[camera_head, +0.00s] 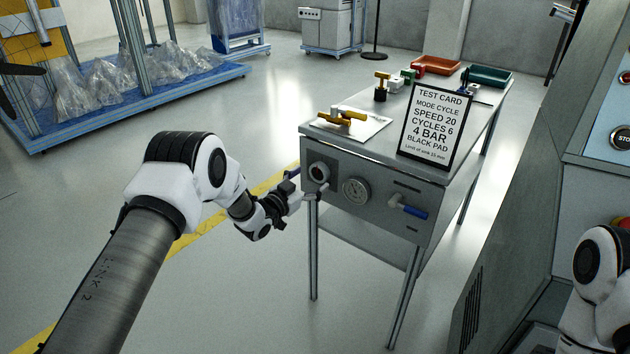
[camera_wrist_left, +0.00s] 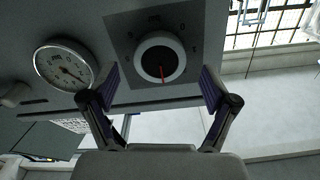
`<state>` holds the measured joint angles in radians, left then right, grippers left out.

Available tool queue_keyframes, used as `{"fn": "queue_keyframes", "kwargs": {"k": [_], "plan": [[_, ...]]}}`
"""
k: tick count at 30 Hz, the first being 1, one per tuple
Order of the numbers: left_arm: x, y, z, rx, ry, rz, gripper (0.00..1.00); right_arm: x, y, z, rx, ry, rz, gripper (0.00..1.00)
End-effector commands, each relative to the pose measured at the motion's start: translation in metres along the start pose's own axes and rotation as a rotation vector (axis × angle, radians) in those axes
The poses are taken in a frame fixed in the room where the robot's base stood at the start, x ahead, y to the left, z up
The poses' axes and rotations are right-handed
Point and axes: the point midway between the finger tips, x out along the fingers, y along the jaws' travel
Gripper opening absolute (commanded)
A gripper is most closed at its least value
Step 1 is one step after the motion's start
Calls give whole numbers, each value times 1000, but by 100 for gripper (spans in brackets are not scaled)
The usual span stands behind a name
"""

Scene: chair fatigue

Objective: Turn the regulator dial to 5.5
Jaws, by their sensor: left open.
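The regulator dial (camera_head: 319,173) is a round knob with a pale rim on the left of the grey front panel (camera_head: 393,180) of the bench. In the left wrist view the dial (camera_wrist_left: 161,60) has a dark face with a red pointer line toward the bottom of the picture. My left gripper (camera_head: 308,190) is beside the dial in the head view. In the wrist view its open fingers (camera_wrist_left: 157,88) stand on either side of the dial, with gaps visible. My right gripper is not in view.
A round gauge (camera_head: 356,191) sits right of the dial, and a blue-handled valve (camera_head: 409,210) farther right. A test card (camera_head: 432,125) reading "4 BAR" stands at the bench's front edge. Brass parts (camera_head: 341,117) lie on paper behind.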

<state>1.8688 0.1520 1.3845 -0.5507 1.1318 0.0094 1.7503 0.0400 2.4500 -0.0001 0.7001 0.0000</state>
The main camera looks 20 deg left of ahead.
Motion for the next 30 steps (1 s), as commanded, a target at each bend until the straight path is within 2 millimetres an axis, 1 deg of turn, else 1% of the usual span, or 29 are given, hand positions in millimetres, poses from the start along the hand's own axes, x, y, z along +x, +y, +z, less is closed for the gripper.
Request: {"fn": "queue_keyframes", "kwargs": {"k": [1, 4, 7, 12, 14, 15, 17, 18, 30], "plan": [[8, 1, 2, 3, 2, 1, 86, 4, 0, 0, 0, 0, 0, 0], [19, 0, 2, 0, 0, 0, 86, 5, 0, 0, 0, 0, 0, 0], [23, 0, 1, 0, -1, 0, 86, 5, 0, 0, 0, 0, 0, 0], [23, 0, 0, -1, -2, 0, 86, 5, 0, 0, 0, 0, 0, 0], [23, 0, 0, -1, -1, 0, 65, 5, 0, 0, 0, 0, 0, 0], [23, 0, 0, 0, -1, 0, 51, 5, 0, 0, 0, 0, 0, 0], [23, 0, 0, 0, -1, 0, 30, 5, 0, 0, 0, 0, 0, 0], [23, 0, 0, 0, -1, 0, 26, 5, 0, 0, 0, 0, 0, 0], [23, 0, 0, 38, -1, 0, 26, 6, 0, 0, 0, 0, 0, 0]]}}
